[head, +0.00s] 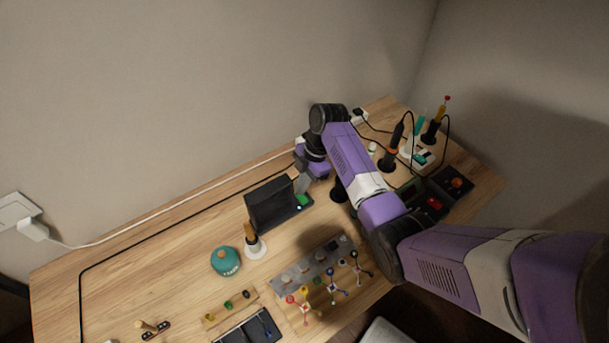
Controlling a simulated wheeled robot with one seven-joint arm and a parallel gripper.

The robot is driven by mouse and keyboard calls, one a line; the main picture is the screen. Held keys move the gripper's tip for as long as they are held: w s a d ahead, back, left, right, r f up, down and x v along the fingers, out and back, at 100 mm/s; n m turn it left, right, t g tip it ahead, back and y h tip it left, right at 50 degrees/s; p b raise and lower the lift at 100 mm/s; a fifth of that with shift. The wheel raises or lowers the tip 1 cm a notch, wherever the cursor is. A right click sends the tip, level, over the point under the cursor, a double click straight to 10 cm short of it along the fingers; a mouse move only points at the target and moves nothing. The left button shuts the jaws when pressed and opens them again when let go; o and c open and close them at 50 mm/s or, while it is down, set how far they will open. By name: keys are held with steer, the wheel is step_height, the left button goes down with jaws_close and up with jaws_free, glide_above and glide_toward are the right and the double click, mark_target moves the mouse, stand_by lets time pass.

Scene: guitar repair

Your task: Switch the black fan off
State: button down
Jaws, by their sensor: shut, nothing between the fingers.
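The black fan (270,205) is a dark, upright box-like unit on the wooden bench, near the middle of the head view. A green switch (304,200) shows on its base at the right end, with a small bright spot beside it. My gripper (302,185) is shut and empty. It is just above the switch, close to the right end of the fan. I cannot tell whether the fingertips touch the switch. The purple arm reaches in from the right and hides part of the bench behind it.
A teal round container (225,262) and a white-based holder with a wooden handle (254,243) stand in front of the fan. A grey rack (312,268) with coloured tools lies nearer. A power strip (417,159), tools and cables crowd the right. The bench's left side is mostly clear.

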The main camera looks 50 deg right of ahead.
steer(key=shift+f, duration=0.55)
